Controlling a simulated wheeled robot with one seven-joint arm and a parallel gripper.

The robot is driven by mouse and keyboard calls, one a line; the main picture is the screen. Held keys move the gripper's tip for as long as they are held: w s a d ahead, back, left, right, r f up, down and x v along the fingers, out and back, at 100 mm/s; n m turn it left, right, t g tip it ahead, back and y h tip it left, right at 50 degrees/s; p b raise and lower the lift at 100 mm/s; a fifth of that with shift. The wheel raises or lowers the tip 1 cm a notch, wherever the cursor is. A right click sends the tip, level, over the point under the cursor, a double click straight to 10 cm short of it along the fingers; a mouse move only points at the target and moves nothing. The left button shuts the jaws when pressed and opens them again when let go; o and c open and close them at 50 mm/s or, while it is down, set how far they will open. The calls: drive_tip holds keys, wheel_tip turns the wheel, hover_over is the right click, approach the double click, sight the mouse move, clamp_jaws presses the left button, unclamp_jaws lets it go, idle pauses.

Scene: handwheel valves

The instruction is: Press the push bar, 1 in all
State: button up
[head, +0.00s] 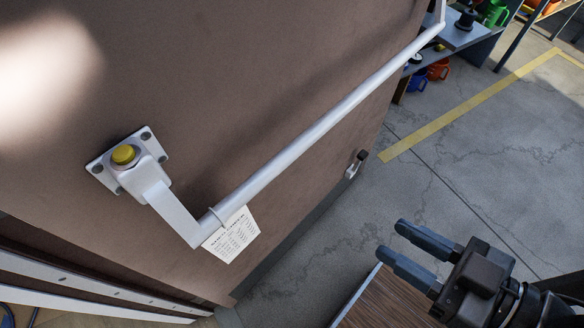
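The push bar (318,128) is a long white tube on a brown door panel (250,75). It runs from lower left to upper right. Its near end joins a white arm and a bolted bracket with a yellow button (124,154). A printed white tag (232,236) hangs at that near end. My gripper (394,245) is at the lower right, apart from the bar. Its two dark fingers point left toward the panel, with a gap between them, and nothing is between them.
A wooden-topped surface (388,300) lies below my gripper. A small handle-like fitting (356,164) is low on the panel. Shelves with colored containers (438,69) stand at the upper right. A yellow line (470,104) crosses the open concrete floor. White rails (90,287) are at lower left.

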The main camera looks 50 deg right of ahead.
clamp_jaws()
idle(1.2)
